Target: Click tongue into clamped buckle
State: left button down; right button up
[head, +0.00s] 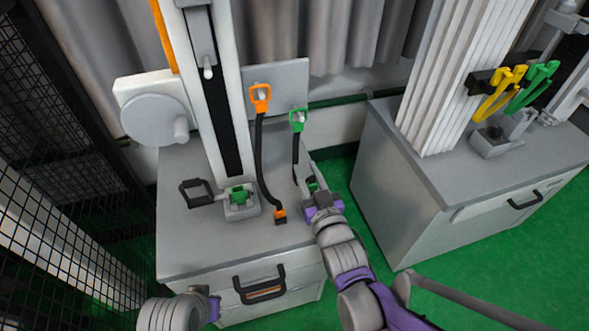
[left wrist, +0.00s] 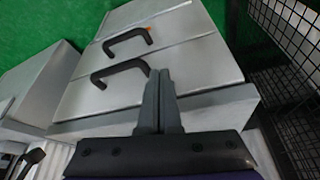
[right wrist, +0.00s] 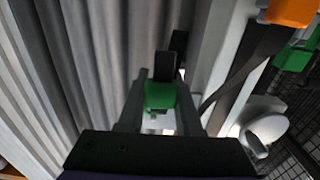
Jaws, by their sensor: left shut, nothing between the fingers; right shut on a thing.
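The clamped buckle (head: 239,194) is a green block in a grey clamp at the foot of the tower. My right gripper (head: 311,186) is to its right, off the cabinet top's right edge. It is shut on a green tongue piece, seen between the fingers in the right wrist view (right wrist: 160,95), with a dark strap behind it. A paler part shows below the green body. The tongue and the buckle are apart. A black strap hangs from a green loop (head: 297,119) above. My left gripper (left wrist: 160,98) is shut and empty, in front of the cabinet drawers.
A black handle (head: 196,192) stands left of the clamp. A second cabinet (head: 440,200) is at right, a mesh fence (head: 65,150) at left. The cabinet top's front is clear.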

jog(key=shift+w+a+r+p, duration=0.1)
jog(key=shift+a+r+p, duration=0.8)
jog(key=shift+a, duration=1.95)
jog(key=shift+w+a+r+p, duration=0.15)
jog(key=shift+a+r+p, duration=0.8)
jog(key=shift+a, duration=1.85)
jog(key=shift+w+a+r+p, duration=0.1)
jog(key=shift+a+r+p, duration=0.8)
jog(key=shift+a, duration=1.95)
jog(key=shift+a+f, duration=0.1)
jog(key=shift+f, duration=0.1)
jog(key=shift+f+b, duration=1.9)
jog(key=shift+f, duration=0.6)
jog(key=shift+f, duration=0.25)
jog(key=o, duration=1.1)
jog(key=shift+c, duration=0.2)
